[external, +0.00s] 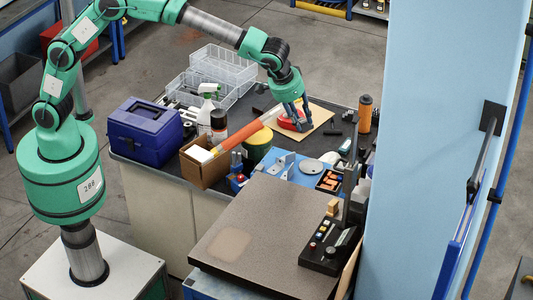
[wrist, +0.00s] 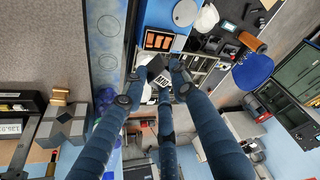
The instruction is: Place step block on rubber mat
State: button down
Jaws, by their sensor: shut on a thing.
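My gripper (external: 297,124) hangs over the far part of the bench, in front of a tan board. In the wrist view its dark blue fingers (wrist: 155,80) are closed around a small dark block with a white face (wrist: 160,79), which I take for the step block. The fingers hide most of it, and its steps are not clear. The blue surface also shows in the wrist view (wrist: 158,14).
An orange-filled tray (external: 328,182) stands at the mat's right. A red object (external: 284,123) is by my gripper. The brown tabletop (external: 265,215) in front is mostly clear.

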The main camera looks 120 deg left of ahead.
jog(key=s+a+f+n+g+b, duration=0.15)
jog(key=s+a+n, duration=0.25)
jog(key=a, duration=0.9)
jog(key=s+a+n+g+b, duration=0.1)
jog(key=s+a+n+b, duration=0.15)
jog(key=a, duration=1.05)
jog(key=s+a+f+n+g+b, duration=0.1)
jog(key=s+a+n, duration=0.35)
jog(key=a, duration=0.85)
notch_tip(320, 180, down, 22)
jog(key=shift+d+r, duration=0.25)
jog(key=shift+d, duration=0.05)
jog(key=shift+h, duration=0.3)
jog(key=shift+s+d+f+b, duration=0.1)
jog(key=shift+d+f+b, duration=0.6)
jog(key=shift+d, duration=0.3)
jog(key=shift+d+f+b, duration=0.55)
jog(key=shift+d+f, duration=0.2)
jog(key=shift+d, duration=0.2)
